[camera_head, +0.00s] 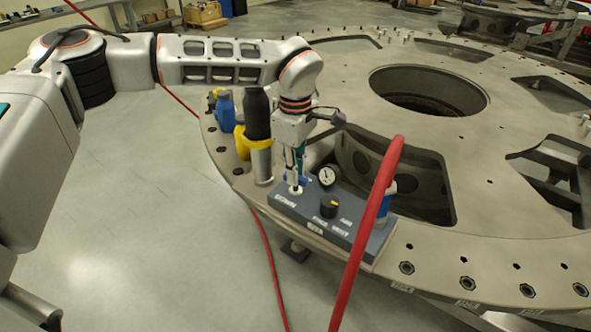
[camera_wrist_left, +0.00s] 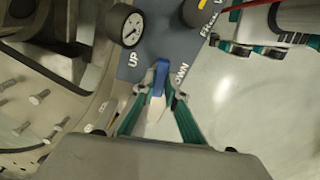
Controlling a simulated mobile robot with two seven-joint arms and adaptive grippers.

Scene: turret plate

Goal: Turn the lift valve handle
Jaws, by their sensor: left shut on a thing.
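The lift valve handle, a small blue lever (camera_wrist_left: 159,76), sits on a blue-grey control panel (camera_head: 345,232), between the "UP" and partly covered "DOWN" labels in the left wrist view. My left gripper (camera_head: 296,182) reaches down to the panel's left part. In the left wrist view its teal-sided fingers (camera_wrist_left: 160,92) are closed around the blue lever. In the head view the fingers mostly hide the lever.
The panel carries a gauge (camera_head: 326,176) and a black knob with a yellow top (camera_head: 329,207). A red hose (camera_head: 366,235) arcs in front of its right end. A black-and-yellow cylinder (camera_head: 259,130) and blue bottle (camera_head: 225,111) stand close left on the large turret plate (camera_head: 500,215).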

